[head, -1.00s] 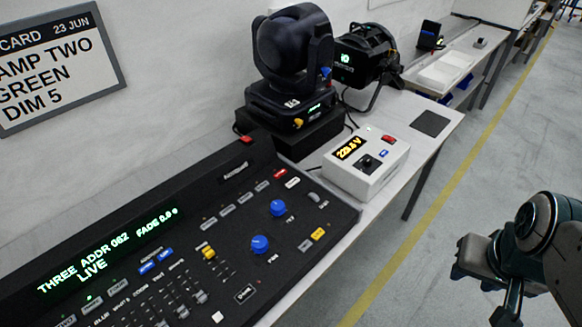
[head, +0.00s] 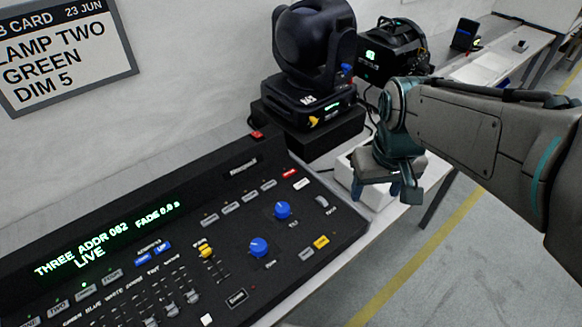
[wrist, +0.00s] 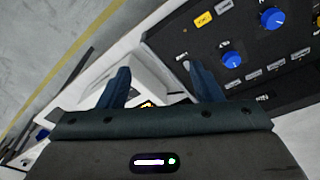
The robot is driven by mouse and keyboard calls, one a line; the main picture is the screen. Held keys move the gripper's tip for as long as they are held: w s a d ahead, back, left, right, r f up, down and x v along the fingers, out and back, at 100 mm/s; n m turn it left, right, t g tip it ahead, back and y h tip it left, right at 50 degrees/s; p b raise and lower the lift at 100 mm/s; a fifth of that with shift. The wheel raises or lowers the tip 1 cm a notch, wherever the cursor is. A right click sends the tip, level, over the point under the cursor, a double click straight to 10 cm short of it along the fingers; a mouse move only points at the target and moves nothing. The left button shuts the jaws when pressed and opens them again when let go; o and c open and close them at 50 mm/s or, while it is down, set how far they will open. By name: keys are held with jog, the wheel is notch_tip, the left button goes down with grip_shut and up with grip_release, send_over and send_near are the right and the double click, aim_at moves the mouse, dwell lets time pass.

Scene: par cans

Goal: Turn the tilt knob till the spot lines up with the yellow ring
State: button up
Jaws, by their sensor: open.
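The console has two blue knobs. The upper right one, seemingly labelled TILT, is the tilt knob (head: 282,210); it also shows in the wrist view (wrist: 231,60). The other blue knob (head: 258,247) sits lower left of it, and in the wrist view (wrist: 271,18) it is farther up and right. My gripper (head: 388,192) is open and empty, above the white box to the right of the console. In the wrist view its fingers (wrist: 157,72) are spread, with the tilt knob outside them to the right. No light spot or yellow ring shows in either view.
The black console (head: 190,215) has faders, buttons and a lit display. A black moving-head lamp (head: 316,40) stands behind it, with another lamp (head: 393,50) farther back. The white box (head: 345,172) is partly hidden by my gripper. The space above the knobs is clear.

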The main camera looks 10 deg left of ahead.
jog(key=w+a+f+n+g, duration=0.1)
jog(key=w+a+n, duration=0.1)
jog(key=a, duration=0.3)
jog(key=w+a+f+n, duration=0.1)
jog(key=w+a, duration=0.2)
jog(key=a, duration=0.1)
jog(key=n+b, duration=0.2)
jog(key=n, duration=0.2)
send_near(282, 207)
jog(key=shift+g, duration=0.4)
jog(key=f, duration=0.8)
jog(key=shift+w+f, duration=0.3)
jog(key=shift+f, duration=0.05)
jog(key=shift+m, duration=0.3)
jog(key=c, duration=1)
